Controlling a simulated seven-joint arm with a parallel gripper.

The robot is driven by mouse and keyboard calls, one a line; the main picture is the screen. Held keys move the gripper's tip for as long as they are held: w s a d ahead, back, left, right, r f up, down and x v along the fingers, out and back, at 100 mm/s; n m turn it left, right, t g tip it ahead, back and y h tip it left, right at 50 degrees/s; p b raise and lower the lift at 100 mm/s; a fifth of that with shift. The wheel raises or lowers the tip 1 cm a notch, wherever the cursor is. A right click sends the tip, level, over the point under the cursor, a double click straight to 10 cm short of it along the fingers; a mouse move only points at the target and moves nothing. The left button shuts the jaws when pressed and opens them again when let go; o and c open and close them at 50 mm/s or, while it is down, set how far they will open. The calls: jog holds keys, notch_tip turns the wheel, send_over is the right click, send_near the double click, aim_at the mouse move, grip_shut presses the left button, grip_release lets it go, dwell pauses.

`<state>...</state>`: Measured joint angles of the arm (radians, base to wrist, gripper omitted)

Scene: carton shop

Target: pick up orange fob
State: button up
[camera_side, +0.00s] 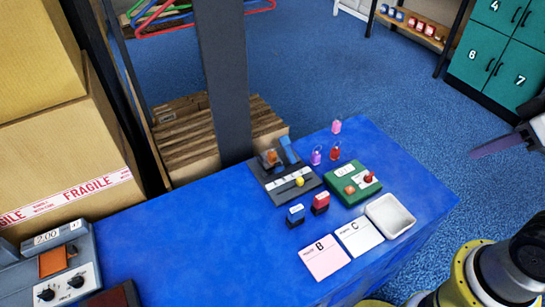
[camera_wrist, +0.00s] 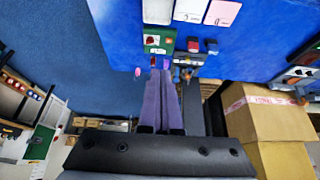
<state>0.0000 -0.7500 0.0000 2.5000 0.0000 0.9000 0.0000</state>
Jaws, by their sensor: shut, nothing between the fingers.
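A small orange thing (camera_side: 271,157), which looks like the orange fob, is at the back of the dark grey panel in the side view; its outline is unclear. It also shows faintly in the wrist view (camera_wrist: 187,74), to the right of my fingertips. My gripper (camera_wrist: 160,72) is shut and empty, with long purple fingers side by side. In the side view my gripper (camera_side: 472,154) is at the right edge, well away from the panel and off the table. A pink fob (camera_side: 337,126), a purple fob (camera_side: 317,155) and a red fob (camera_side: 335,152) are near the table's back edge.
The grey panel (camera_side: 277,191) has a yellow knob and a blue part. Beside it are a green box (camera_side: 341,195), blue and red blocks (camera_side: 296,215), a white tray (camera_side: 390,215) and cards B (camera_side: 325,257) and C (camera_side: 359,237). A grey post (camera_side: 222,80) rises behind. The table's left-middle is clear.

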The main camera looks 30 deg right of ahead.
jog(key=o, duration=0.7)
